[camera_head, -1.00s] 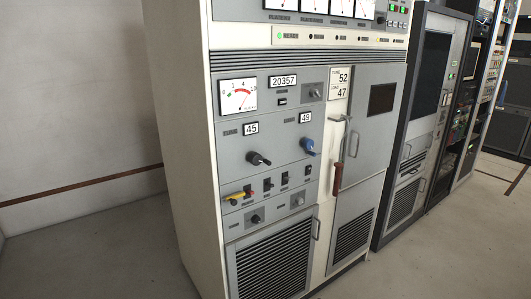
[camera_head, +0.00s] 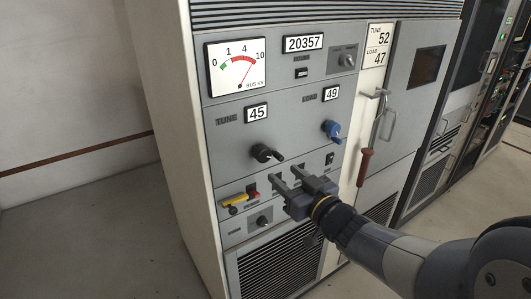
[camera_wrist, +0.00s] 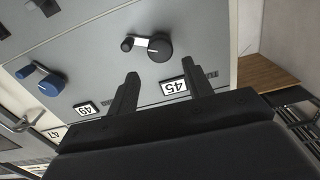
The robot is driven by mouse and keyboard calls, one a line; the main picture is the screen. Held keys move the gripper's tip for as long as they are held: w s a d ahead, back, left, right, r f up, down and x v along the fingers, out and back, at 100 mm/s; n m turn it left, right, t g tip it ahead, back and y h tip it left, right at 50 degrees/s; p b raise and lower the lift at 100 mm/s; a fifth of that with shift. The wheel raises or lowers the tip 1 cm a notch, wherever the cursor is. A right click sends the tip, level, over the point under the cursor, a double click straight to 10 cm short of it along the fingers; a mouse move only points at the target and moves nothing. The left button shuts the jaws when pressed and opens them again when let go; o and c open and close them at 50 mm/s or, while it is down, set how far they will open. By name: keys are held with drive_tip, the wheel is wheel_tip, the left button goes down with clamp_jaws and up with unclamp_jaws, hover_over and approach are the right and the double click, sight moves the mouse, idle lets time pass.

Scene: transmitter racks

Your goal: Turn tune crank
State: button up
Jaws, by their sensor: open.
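The tune crank (camera_head: 263,153) is a black round knob with a small handle, pointing right and slightly down in the head view. It sits below the tune counter (camera_head: 256,112), which reads 45. My gripper (camera_head: 286,174) is open and empty, below and right of the crank in the head view. In the wrist view, which is upside down, the tune crank (camera_wrist: 158,47) lies beyond the fingertips of my gripper (camera_wrist: 160,68), with no visible contact. A card (camera_head: 380,47) on the cabinet reads TUNE 52, LOAD 47.
The blue load crank (camera_head: 332,130) is to the right, below a counter (camera_head: 332,93) reading 49. A red-gripped lever (camera_head: 366,165) stands further right. Open floor (camera_head: 110,240) lies left of the cabinet.

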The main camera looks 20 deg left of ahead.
sight(266, 157)
drive_tip(key=p+x, duration=0.1)
drive_tip(key=x, duration=0.8)
drive_tip(key=shift+w+a, duration=0.15)
drive_tip(key=shift+w, duration=0.1)
drive_tip(key=shift+c, duration=0.2)
drive_tip(key=c, duration=0.7)
drive_tip(key=shift+o, duration=0.2)
drive_tip(key=shift+f, duration=0.15)
drive_tip(key=shift+f+n+b, duration=0.1)
drive_tip(key=shift+n+b, duration=0.7)
drive_tip(key=shift+b, duration=0.2)
drive_tip(key=shift+n+b, duration=0.7)
drive_tip(key=shift+b, duration=0.2)
drive_tip(key=shift+n+b, duration=1.75)
drive_tip(key=shift+n, duration=0.35)
drive_tip(key=shift+r, duration=0.25)
